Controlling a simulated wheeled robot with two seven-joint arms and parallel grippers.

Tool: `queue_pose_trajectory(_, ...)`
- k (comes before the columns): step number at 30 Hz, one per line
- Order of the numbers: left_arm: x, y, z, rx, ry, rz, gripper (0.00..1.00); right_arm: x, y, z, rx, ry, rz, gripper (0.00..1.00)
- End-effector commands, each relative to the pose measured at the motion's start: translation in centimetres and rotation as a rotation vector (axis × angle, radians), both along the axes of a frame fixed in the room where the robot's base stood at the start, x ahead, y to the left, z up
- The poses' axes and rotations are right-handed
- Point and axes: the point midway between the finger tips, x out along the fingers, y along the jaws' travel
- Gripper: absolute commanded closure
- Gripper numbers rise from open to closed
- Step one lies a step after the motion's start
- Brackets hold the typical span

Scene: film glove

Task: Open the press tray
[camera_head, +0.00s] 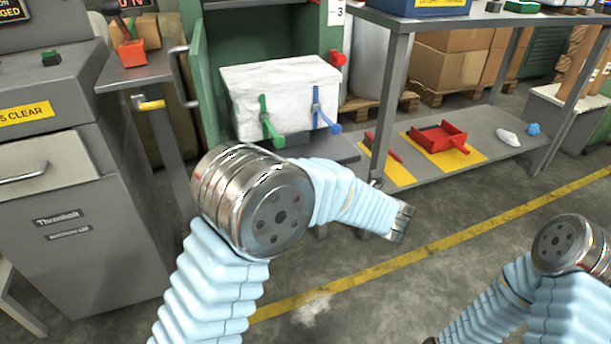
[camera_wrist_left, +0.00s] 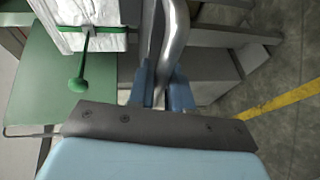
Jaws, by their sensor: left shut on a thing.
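The grey press tray (camera_head: 338,150) shows as a flat slab low at the front of the green press, under a white bale (camera_head: 280,90). My left arm crosses in front of the press and hides part of the tray. In the wrist view my left gripper (camera_wrist_left: 163,88) has its blue fingers shut on a curved metal handle (camera_wrist_left: 177,30). In the head view only the end of the left wrist shows and the fingertips are hidden. My right arm shows at the lower right, but its gripper is not visible.
The green press door (camera_head: 196,85) stands open at the left. A green hook (camera_head: 270,130) and a blue hook (camera_head: 327,118) hang on the bale's front. A shelf (camera_head: 490,150) at the right bears a red dustpan (camera_head: 437,137). The floor ahead is clear.

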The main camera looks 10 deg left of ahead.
Motion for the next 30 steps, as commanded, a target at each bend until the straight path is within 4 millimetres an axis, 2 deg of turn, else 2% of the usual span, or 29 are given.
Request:
queue_pose_trajectory(14,-0.57,-0.37,-0.09,-0.001,0.002,0.001,1.0,0.01,-0.06,-0.14,-0.001,0.0,-0.001,0.48)
queue_pose_trajectory(15,-0.56,-0.37,-0.09,-0.001,0.002,0.001,0.79,0.01,-0.06,-0.14,-0.001,0.0,-0.001,0.48)
queue_pose_trajectory(19,-0.55,-0.36,-0.07,-0.001,0.002,0.001,0.6,0.01,-0.06,-0.14,-0.001,0.0,-0.001,0.48)
queue_pose_trajectory(30,-0.86,-0.97,0.12,0.0,0.0,-0.002,0.6,0.01,-0.05,-0.13,-0.001,0.0,-0.001,0.48)
